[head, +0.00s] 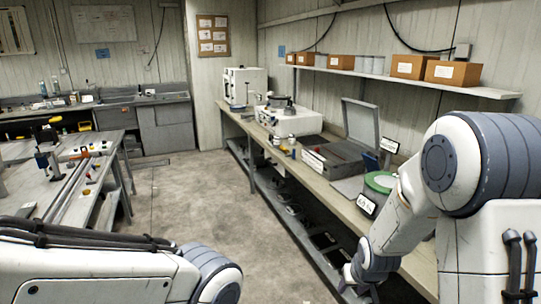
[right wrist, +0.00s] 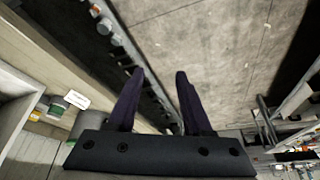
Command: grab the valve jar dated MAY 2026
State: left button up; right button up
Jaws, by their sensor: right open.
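I cannot make out a valve jar with the date MAY 2026 in either view; no such date is readable. Small containers (head: 277,141) stand on the right bench (head: 318,187), too small to identify. My right gripper (head: 352,284) is low beside the front of this bench in the head view. In the right wrist view its two dark fingers (right wrist: 160,72) are apart with nothing between them. My left arm shows at the lower left, but its gripper is out of view.
A green-lidded tub (head: 380,182) with a white label stands on the right bench near my right arm. A grey case (head: 337,155) with a raised lid lies farther along. Cardboard boxes (head: 452,73) stand on the wall shelf. The floor (head: 215,215) between the benches is clear.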

aim_at(277, 140)
jog(key=u, duration=0.15)
jog(key=i, duration=4.65)
jog(key=z, duration=0.05)
